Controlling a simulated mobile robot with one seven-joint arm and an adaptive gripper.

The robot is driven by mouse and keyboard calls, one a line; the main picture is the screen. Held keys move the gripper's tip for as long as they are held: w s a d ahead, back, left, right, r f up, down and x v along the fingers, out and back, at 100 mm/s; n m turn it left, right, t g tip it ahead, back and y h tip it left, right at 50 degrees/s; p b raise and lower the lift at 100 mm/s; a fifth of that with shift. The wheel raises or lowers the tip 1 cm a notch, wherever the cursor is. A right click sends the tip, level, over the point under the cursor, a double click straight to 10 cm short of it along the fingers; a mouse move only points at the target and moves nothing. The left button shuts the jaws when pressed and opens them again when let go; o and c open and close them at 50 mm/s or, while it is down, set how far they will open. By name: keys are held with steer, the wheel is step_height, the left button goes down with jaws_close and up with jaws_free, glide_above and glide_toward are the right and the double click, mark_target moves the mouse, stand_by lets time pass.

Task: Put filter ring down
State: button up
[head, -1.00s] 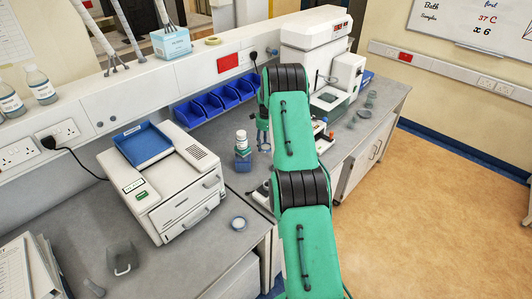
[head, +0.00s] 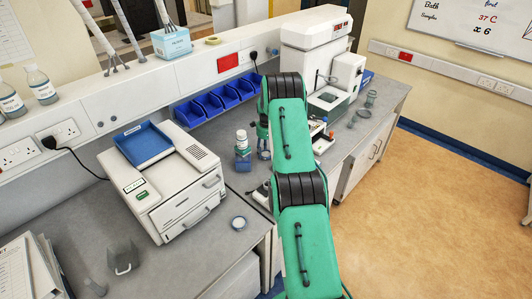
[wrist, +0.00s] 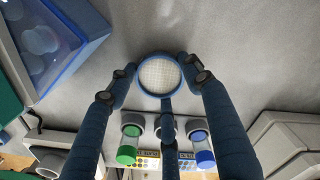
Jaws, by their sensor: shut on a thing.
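The filter ring (wrist: 161,77), a round blue rim around a pale mesh disc, shows in the wrist view at upper centre. My gripper (wrist: 159,70) is shut on it, with dark blue fingers at its left, right and lower edge. The ring lies over bare grey bench top (wrist: 225,40). I cannot tell whether it touches the bench. In the head view my green arm reaches over the bench and hides most of the gripper and the ring.
A blue bin (wrist: 60,38) holding round discs is close at upper left in the wrist view. Bottles with a green cap (wrist: 127,154) and a blue cap (wrist: 205,158) stand below the ring. The head view shows a blue-based bottle (head: 242,140) and a white machine (head: 165,195).

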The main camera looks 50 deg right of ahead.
mark_target(266, 154)
steer(key=shift+f, duration=0.35)
steer(key=o, duration=0.9)
steer(key=shift+c, duration=0.2)
steer(key=shift+r, duration=0.2)
step_height(266, 154, up, 12)
steer(key=b, duration=0.1)
stand_by(0.9)
